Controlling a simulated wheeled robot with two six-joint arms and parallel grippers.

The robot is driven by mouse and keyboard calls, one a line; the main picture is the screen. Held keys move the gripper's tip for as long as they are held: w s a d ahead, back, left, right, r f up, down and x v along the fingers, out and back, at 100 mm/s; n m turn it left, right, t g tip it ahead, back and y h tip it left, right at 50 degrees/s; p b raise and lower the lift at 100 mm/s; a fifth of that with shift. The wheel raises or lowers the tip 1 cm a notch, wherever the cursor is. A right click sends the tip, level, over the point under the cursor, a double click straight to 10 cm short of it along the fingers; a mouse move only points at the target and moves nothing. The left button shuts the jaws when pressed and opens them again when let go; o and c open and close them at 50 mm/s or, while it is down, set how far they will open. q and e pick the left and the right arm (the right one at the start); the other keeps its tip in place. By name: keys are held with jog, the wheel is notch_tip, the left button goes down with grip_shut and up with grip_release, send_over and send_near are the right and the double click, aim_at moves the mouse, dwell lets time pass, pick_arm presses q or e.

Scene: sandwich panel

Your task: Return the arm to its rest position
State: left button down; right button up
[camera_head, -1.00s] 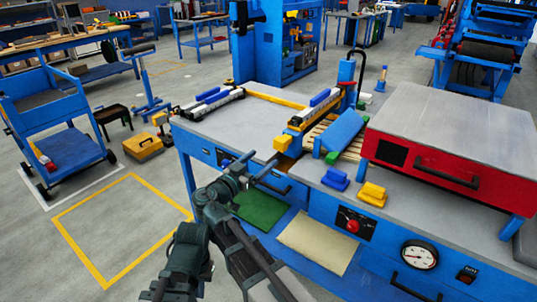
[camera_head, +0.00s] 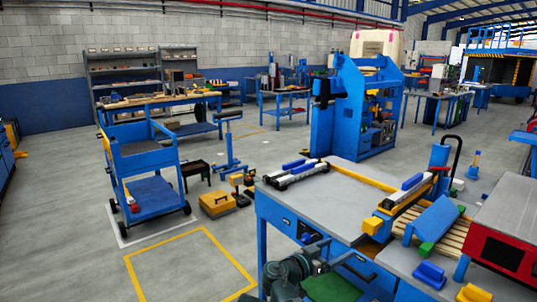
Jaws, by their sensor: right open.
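My right arm comes up from the bottom edge of the picture, in front of the blue workbench (camera_head: 265,235). My right gripper (camera_head: 338,256) is open, with nothing seen between its fingers. It shows in front of the bench's drawer side, below the level of the grey top, and it is small and dark here. I cannot tell whether it touches the drawer front. My left gripper is not in view.
The bench holds a blue block (camera_head: 434,218), a yellow block (camera_head: 473,293) and a red press (camera_head: 510,250). A blue cart (camera_head: 150,150) and a yellow toolbox (camera_head: 217,204) stand left. The floor inside the yellow outline (camera_head: 150,243) is clear.

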jog(key=s+d+f+n+g+y, duration=0.35)
jog(key=s+f+g, duration=0.2)
jog(key=f, duration=0.45)
jog(key=s+a+f+n+g+y, duration=0.4)
jog(key=s+a+f+n+y, duration=0.25)
jog(key=s+f+y, duration=0.45)
jog(key=s+a+r+n+h, duration=0.2)
jog(key=s+a+n, duration=0.3)
jog(key=a, duration=0.5)
notch_tip(320, 180, up, 16)
jog(key=s+m+p, duration=0.1)
jog(key=p, duration=1.5)
jog(key=shift+a+f, duration=0.15)
jog(key=shift+a, duration=0.1)
jog(key=shift+s+g, duration=0.1)
jog(key=shift+g, duration=0.15)
jog(key=shift+c, duration=0.2)
dwell(0.7)
